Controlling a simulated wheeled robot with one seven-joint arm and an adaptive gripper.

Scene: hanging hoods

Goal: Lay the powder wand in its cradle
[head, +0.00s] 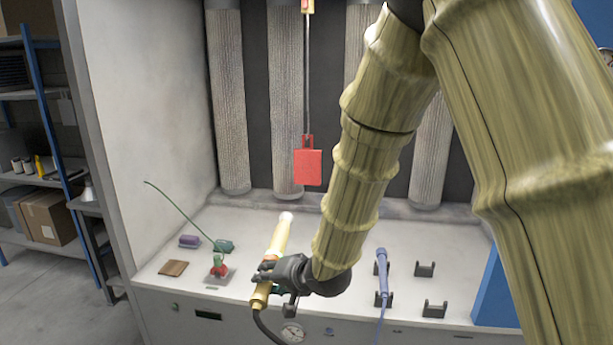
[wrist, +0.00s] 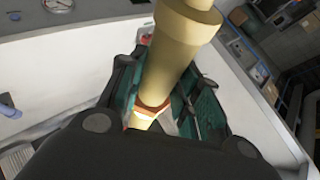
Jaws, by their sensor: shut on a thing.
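A pale yellow wand (head: 280,238) with a white round tip and a dark cable at its lower end is held in my gripper (head: 268,273). It is tilted over the front of the bench, tip toward the back. In the wrist view the wand (wrist: 180,45) passes between the teal pads of my gripper (wrist: 160,92), which is shut on it. An empty cradle of two black brackets, a rear one (head: 425,268) and a front one (head: 435,309), stands to the right. A blue wand (head: 382,266) lies in the similar bracket pair beside it.
A red plate (head: 308,166) hangs from a rod above the bench. On the left are a stand with a red part (head: 218,268) and long green wire, a brown board (head: 174,268), a purple block (head: 189,241) and a green block (head: 224,246). A blue panel (head: 494,290) stands right.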

